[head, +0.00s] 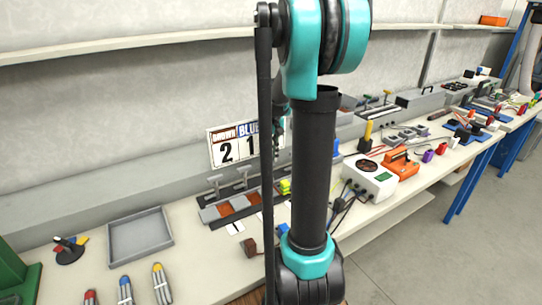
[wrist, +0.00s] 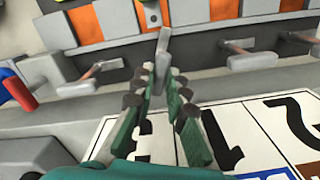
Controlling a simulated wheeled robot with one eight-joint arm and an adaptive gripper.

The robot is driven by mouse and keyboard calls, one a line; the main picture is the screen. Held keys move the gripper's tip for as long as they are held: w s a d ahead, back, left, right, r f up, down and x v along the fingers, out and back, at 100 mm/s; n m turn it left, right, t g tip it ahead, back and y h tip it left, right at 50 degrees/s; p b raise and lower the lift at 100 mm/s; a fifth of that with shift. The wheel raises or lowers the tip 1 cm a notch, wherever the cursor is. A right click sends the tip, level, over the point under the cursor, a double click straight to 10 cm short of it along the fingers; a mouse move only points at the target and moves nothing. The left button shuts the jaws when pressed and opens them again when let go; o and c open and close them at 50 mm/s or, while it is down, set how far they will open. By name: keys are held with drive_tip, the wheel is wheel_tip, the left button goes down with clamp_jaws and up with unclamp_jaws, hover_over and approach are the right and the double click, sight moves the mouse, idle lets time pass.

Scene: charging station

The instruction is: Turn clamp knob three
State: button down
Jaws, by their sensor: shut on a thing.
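My gripper (wrist: 160,78) is shut on a grey clamp knob (wrist: 163,46), a flat handle seen upright between the fingertips in the wrist view. Other clamp knobs stand in the same row: one at the left (wrist: 90,75) and one to the right (wrist: 250,60), plus another at the right edge (wrist: 302,38). In the head view two knobs (head: 215,183) (head: 243,173) show on the clamp rail. There my gripper (head: 277,152) is mostly hidden behind my arm, and the held knob is not visible.
A number sign (head: 233,143) stands behind the clamps; it appears upside down in the wrist view (wrist: 230,140), close to my fingers. A grey tray (head: 140,235) lies left on the bench. A white power box (head: 370,178) with cables and an orange tool (head: 400,163) sit right.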

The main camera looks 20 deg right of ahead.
drive_tip(key=shift+n, duration=2.2)
drive_tip(key=c, duration=1.5)
unclamp_jaws()
drive_tip(key=shift+c, duration=0.2)
wheel_tip(320, 180, up, 12)
